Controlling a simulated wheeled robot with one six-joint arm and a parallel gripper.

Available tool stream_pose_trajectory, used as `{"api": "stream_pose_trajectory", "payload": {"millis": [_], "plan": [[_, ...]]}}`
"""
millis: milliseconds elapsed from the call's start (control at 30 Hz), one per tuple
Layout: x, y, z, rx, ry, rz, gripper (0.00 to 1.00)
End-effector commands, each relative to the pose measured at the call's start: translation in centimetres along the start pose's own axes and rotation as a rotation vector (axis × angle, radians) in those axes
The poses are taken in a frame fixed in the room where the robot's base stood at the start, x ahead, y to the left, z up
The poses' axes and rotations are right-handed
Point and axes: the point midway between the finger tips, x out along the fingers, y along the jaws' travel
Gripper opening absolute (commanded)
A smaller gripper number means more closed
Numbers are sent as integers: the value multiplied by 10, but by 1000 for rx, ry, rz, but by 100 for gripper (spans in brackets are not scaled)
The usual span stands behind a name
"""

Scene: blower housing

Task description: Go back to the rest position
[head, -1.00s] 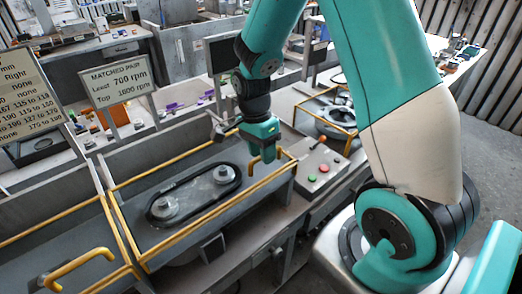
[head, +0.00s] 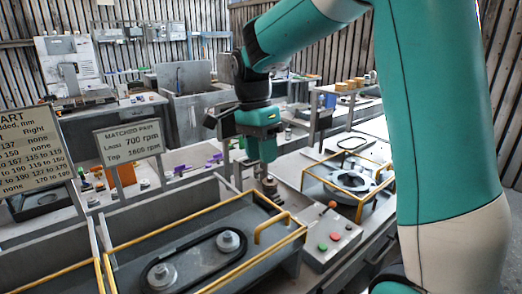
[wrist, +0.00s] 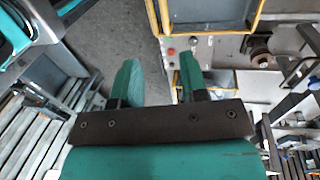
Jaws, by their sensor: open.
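My gripper (head: 262,152) is open and empty in the head view. It hangs pointing down above the bench, near the back right corner of the belt housing (head: 120,247) and apart from it. In the wrist view the two teal fingers of my gripper (wrist: 158,78) stand apart with nothing between them. The black belt around two pulleys (head: 229,241) lies inside the housing at the lower middle of the head view.
A control box (head: 325,245) with red and green buttons and a lever stands right of the housing. Behind it is a yellow-framed fan unit (head: 350,180). A "MATCHED PAIR" sign (head: 129,143) reads 700 and 1805 rpm. Grey floor (wrist: 120,35) shows in the wrist view.

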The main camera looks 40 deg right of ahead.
Motion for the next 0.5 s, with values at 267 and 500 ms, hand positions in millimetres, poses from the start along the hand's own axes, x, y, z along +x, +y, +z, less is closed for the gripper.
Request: {"api": "stream_pose_trajectory", "payload": {"millis": [267,500], "plan": [[-12,0,0,1,0,0,40],[-11,0,0,1,0,0,40]]}}
